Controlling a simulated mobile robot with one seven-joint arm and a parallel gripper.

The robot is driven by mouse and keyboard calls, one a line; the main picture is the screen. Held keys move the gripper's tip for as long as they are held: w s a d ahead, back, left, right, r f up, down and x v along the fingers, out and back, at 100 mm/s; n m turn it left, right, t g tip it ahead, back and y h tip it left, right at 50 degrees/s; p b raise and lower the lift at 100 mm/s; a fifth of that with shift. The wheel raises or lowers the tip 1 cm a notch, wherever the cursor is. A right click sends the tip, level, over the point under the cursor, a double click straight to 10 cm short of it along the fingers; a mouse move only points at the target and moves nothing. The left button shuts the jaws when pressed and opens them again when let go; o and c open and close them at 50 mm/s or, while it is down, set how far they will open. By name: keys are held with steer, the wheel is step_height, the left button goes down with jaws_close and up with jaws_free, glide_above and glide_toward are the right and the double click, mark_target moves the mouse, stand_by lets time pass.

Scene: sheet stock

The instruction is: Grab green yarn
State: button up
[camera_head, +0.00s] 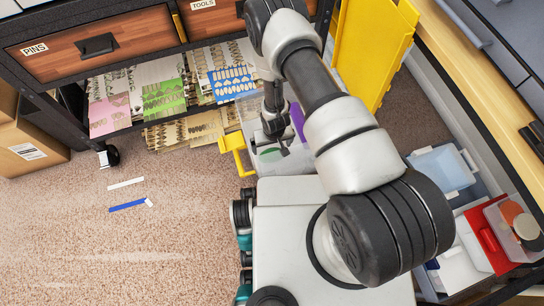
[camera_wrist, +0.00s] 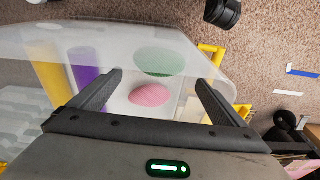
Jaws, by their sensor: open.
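The green yarn (camera_wrist: 160,62) is a rounded, textured ball in a translucent plastic bin (camera_wrist: 215,48) in the wrist view. A small part of the green yarn also shows in the head view (camera_head: 268,152), below my gripper. My gripper (camera_wrist: 166,80) is open and empty. Its two fingers point into the bin area, one to each side of the green yarn, apart from it in the picture. A pink yarn ball (camera_wrist: 150,96) lies beside the green one, nearer the gripper body. My arm hides much of the bin in the head view.
A purple roll (camera_wrist: 88,76) and a yellow roll (camera_wrist: 46,66) stand left of the yarn in the wrist view. A yellow handle (camera_head: 233,152) is at the bin's side. A dark shelf unit with drawers (camera_head: 100,45) stands behind. Carpet at left is mostly clear.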

mark_target(272, 149)
steer(key=f, duration=0.2)
steer(key=f+b, duration=0.1)
steer(key=f, duration=0.1)
steer(key=shift+w, duration=0.3)
steer(key=shift+w+f+b, duration=0.15)
steer(key=shift+f+b, duration=0.4)
steer(key=shift+f, duration=0.8)
steer(key=shift+w+f+b, duration=0.1)
steer(key=shift+f+b, duration=0.4)
steer(key=shift+f, duration=0.85)
steer(key=c, duration=0.8)
steer(key=shift+r, duration=0.15)
